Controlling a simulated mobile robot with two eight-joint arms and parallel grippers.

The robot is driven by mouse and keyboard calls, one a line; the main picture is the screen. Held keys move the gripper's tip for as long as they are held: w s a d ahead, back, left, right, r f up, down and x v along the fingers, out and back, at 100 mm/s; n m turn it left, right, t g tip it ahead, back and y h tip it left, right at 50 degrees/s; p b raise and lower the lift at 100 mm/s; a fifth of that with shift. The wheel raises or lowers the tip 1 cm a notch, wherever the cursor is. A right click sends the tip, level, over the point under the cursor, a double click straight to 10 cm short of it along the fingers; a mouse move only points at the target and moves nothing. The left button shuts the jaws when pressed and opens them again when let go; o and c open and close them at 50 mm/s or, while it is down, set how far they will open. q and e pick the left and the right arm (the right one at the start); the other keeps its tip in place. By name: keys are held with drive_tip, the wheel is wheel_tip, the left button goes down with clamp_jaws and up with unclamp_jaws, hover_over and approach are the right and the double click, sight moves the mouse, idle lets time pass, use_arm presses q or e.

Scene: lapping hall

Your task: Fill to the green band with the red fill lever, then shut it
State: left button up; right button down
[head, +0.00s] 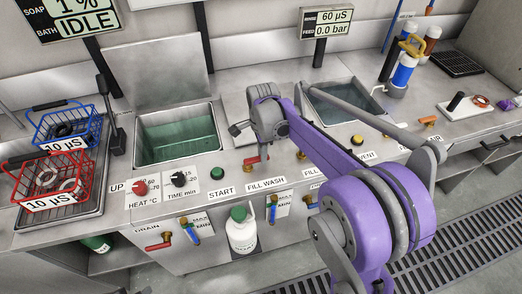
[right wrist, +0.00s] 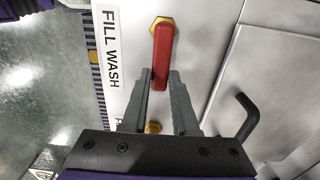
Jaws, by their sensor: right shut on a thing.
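The red fill lever (right wrist: 162,58) sits on a brass hex fitting beside the "FILL WASH" label (right wrist: 110,50) in the right wrist view. My right gripper (right wrist: 161,80) has its two fingers on either side of the lever's free end and is shut on it. In the head view the right gripper (head: 258,143) is at the back of the counter front, with a bit of the red lever (head: 251,160) showing below it. The wash tank (head: 180,110) to its left holds green liquid. My left gripper is not in view.
A second tank (head: 343,88) stands to the right, partly behind my arm. Red (head: 48,178) and blue (head: 65,125) baskets stand at the left. Heat (head: 140,188) and time (head: 179,179) knobs and a green start button (head: 216,173) line the counter front. The display reads IDLE.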

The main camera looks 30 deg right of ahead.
drive_tip(key=c, duration=0.7)
unclamp_jaws()
wheel_tip(320, 180, up, 11)
drive_tip(key=shift+s+f+p, duration=0.1)
drive_tip(key=shift+p, duration=0.45)
drive_tip(key=s+a+f+n+t+p, duration=0.1)
drive_tip(key=s+a+n, duration=0.2)
drive_tip(key=s+n, duration=0.3)
drive_tip(key=s+a+f+n+t+p, duration=0.2)
drive_tip(key=s+a+n, duration=0.1)
drive_tip(key=s+n, duration=0.4)
drive_tip(key=s+a+f+n+t+p, duration=0.1)
drive_tip(key=s+a+n+t+p, duration=0.1)
drive_tip(key=s+a+n, duration=0.2)
drive_tip(key=shift+s+f+n, duration=0.15)
drive_tip(key=shift+s+n, duration=1.15)
drive_tip(key=shift+n, duration=0.5)
